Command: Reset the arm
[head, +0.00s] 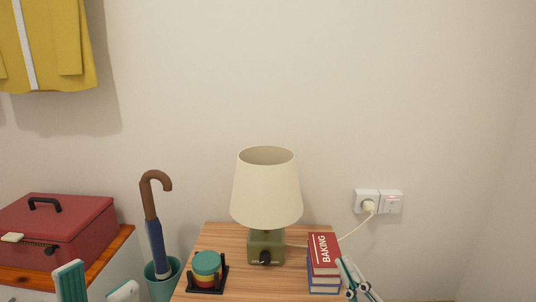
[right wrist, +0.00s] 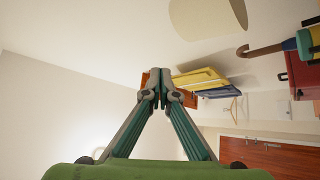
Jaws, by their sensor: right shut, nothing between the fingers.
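My left gripper (head: 97,280) shows at the bottom left of the head view. Its two fingers stand apart with nothing between them, so it is open. My right gripper (head: 346,263) reaches in at the bottom right of the head view, by the right side of the stack of books (head: 324,268). In the right wrist view its fingers (right wrist: 160,75) meet at the tips, shut and empty. I cannot tell whether it touches the books.
A wooden table (head: 222,237) holds a cream lamp (head: 266,190), stacked coloured discs in a black holder (head: 207,288) and the books. Left are an umbrella (head: 155,240) in a teal stand (head: 163,287) and a red case (head: 75,222). A cord runs to the wall socket (head: 367,201).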

